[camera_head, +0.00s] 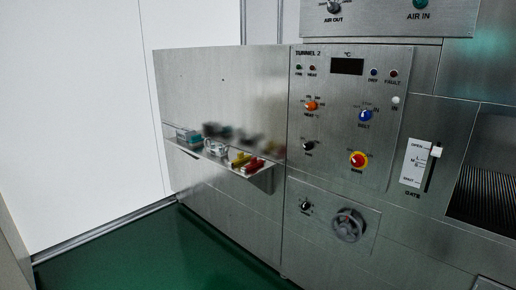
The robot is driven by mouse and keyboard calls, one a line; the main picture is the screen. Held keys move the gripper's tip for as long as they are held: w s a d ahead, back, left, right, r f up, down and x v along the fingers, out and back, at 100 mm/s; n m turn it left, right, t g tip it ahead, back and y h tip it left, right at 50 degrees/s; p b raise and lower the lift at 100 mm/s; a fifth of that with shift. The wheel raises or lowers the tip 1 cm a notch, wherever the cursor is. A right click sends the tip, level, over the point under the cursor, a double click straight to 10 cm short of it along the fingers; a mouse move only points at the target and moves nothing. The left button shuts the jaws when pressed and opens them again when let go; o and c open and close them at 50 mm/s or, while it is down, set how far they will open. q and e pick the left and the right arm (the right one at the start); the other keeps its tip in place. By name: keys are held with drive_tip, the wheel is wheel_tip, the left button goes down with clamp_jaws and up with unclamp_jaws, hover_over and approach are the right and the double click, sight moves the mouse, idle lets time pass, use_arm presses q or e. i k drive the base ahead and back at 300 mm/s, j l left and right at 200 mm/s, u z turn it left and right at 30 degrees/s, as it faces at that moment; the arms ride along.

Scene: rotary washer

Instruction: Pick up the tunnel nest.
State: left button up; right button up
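A small metal shelf (262,180) juts from the steel front of the machine, left of the control panel. On it, from left to right, are a teal-blue box-like item (188,136), a silvery round item (215,148), a yellow item (241,160) and a red item (256,164). They are small, and I cannot tell which of them is the tunnel nest. Neither of my grippers is in view.
The control panel (335,130), labelled TUNNEL 2, carries knobs and a red-yellow button (358,159). A handwheel (348,225) sticks out below. A gate lever (435,152) and a dark opening (490,165) are at right. The green floor (180,250) before the shelf is clear.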

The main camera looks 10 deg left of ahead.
sight(215, 152)
drive_tip(key=i+j+z, duration=0.75)
drive_tip(key=j, duration=0.2)
drive_tip(key=i+j, duration=0.1)
drive_tip(key=j, duration=0.25)
drive_tip(key=i+j+z, duration=0.15)
drive_tip(key=j, duration=0.15)
drive_tip(key=i+j, duration=0.15)
drive_tip(key=j, duration=0.25)
drive_tip(key=i+j, duration=0.15)
drive_tip(key=j, duration=0.25)
drive_tip(key=i+j, duration=0.15)
drive_tip(key=j, duration=0.25)
drive_tip(key=i+j, duration=0.15)
drive_tip(key=j, duration=0.25)
drive_tip(key=i+j, duration=0.1)
drive_tip(key=j, duration=0.3)
drive_tip(key=i+j+z, duration=0.1)
drive_tip(key=j, duration=0.3)
drive_tip(key=i, duration=0.05)
